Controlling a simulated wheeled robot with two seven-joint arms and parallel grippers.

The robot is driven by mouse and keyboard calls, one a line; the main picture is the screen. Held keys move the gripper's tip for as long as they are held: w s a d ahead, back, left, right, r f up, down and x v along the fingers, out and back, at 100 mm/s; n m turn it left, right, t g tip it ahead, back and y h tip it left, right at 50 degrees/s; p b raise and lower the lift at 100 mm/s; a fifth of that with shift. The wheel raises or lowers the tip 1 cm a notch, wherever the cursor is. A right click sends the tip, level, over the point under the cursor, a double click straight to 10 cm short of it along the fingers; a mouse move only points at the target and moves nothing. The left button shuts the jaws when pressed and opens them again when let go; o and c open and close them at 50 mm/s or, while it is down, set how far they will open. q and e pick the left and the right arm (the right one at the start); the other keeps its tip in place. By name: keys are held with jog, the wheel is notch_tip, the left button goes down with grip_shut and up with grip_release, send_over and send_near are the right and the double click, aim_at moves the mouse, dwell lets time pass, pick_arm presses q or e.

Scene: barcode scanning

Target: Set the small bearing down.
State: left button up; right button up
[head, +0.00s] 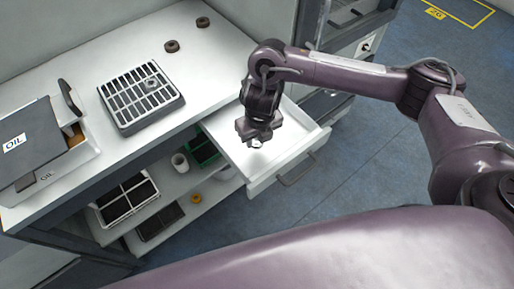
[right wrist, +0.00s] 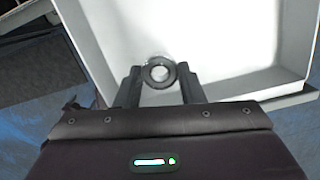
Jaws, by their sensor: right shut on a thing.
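The small bearing (right wrist: 160,85) is a dark grey ring. In the right wrist view it sits between the two fingertips of my right gripper (right wrist: 160,80), which is shut on it. The pale drawer (right wrist: 225,40) lies beyond the ring in that view. In the head view my right gripper (head: 256,141) points down over the open white drawer (head: 290,150). The bearing is too small there to make out clearly. I cannot tell how far the ring is above the drawer floor. My left gripper is not in view.
A slotted dark tray (head: 122,116) stands on the white worktop (head: 190,75), with a small metallic part (head: 152,84) on it. Two dark rings (head: 171,46) (head: 203,21) lie farther back. An OIL box (head: 75,160) is at left. Shelves with bins (head: 125,200) are below.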

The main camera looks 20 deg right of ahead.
aim_at(258, 143)
notch_tip(258, 143, down, 4)
jog(key=shift+f+b, duration=0.1)
jog(key=shift+b, duration=0.7)
jog(key=shift+w+f, duration=0.1)
jog(key=shift+f, duration=0.25)
jog(key=shift+f, duration=0.2)
jog(key=o, duration=1)
jog(key=shift+r, duration=0.1)
